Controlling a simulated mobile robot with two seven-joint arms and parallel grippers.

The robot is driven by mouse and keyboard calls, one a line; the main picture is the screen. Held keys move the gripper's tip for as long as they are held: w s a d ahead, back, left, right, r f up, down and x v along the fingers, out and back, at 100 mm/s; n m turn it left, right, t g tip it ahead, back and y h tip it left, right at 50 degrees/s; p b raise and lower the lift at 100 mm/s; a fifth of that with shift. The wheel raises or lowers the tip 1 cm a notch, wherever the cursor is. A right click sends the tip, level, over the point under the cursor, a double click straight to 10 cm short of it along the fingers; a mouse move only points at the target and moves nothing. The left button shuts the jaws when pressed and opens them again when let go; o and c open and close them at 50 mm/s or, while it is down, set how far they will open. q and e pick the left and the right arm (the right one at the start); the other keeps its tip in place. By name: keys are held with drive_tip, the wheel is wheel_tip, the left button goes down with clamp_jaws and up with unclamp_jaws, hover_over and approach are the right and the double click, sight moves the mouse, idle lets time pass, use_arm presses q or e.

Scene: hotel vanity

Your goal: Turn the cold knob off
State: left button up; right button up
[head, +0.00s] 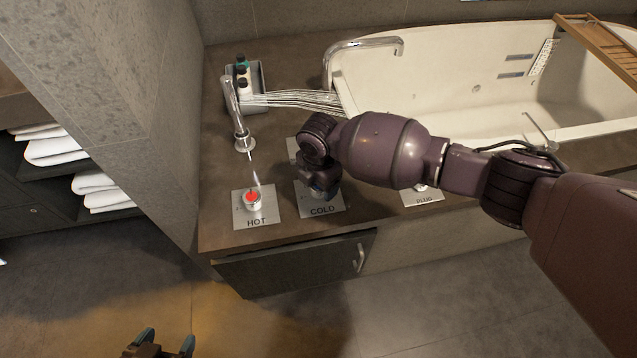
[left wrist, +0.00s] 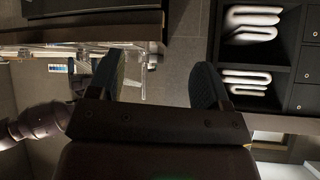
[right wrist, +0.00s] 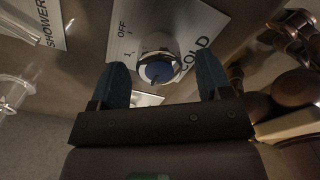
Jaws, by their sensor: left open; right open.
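The cold knob (right wrist: 158,68) shows in the right wrist view as a round blue-faced knob with a metal rim. It sits on a white plate (right wrist: 130,32) marked COLD and OFF. My right gripper (right wrist: 166,78) is open, with one blue fingertip on either side of the knob in that view; contact cannot be told. In the head view my right gripper (head: 322,190) is over the COLD plate (head: 325,210) and hides the knob. My left gripper (head: 165,345) is open and empty at the bottom, over the floor. Its fingers also show in the left wrist view (left wrist: 158,85).
The red hot knob (head: 253,200) stands left of the cold plate, with a faucet (head: 240,125) behind it. A bottle tray (head: 262,85), the bathtub (head: 450,75) and its spout (head: 365,45) lie further back. A PLUG plate (head: 425,198) is to the right. Open floor lies in front.

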drive_tip(key=shift+f, duration=0.7)
use_arm(q)
drive_tip(key=shift+w+d+r, duration=0.1)
drive_tip(key=shift+w+r, duration=0.1)
drive_tip(key=shift+w, duration=0.1)
use_arm(e)
drive_tip(key=c, duration=0.9)
use_arm(q)
drive_tip(key=shift+s+f, duration=0.15)
